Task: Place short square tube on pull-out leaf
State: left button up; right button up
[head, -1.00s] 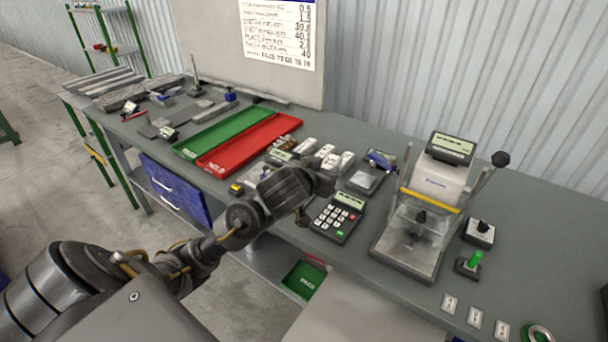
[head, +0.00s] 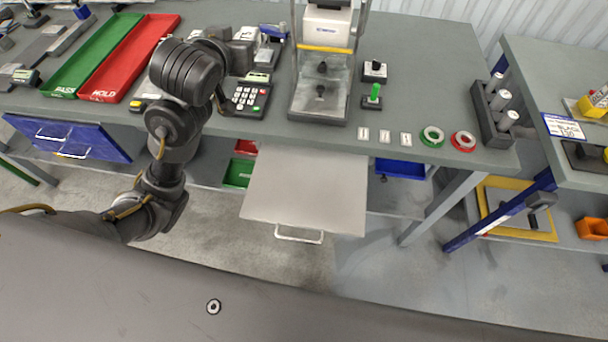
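The pull-out leaf (head: 305,190) is a plain light grey panel drawn out from the front of the bench, with a metal handle on its front edge. Its top is bare. My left gripper (head: 224,98) is over the bench beside the keypad, to the left of and behind the leaf. The wrist hides most of its fingers, so I cannot see whether it is open or holds anything. My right gripper is out of view. I cannot make out the short square tube for certain; grey metal pieces (head: 68,38) lie at the far left of the bench.
A green tray (head: 92,55) and a red tray (head: 125,62) lie left of my arm. A keypad (head: 250,95) and a clear-fronted machine (head: 322,85) stand behind the leaf. Open space surrounds the leaf's front.

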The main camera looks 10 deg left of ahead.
aim_at(318, 187)
jog(key=k, duration=0.25)
jog(key=z, duration=2.35)
jog(key=i, duration=1.65)
jog(key=u, duration=3)
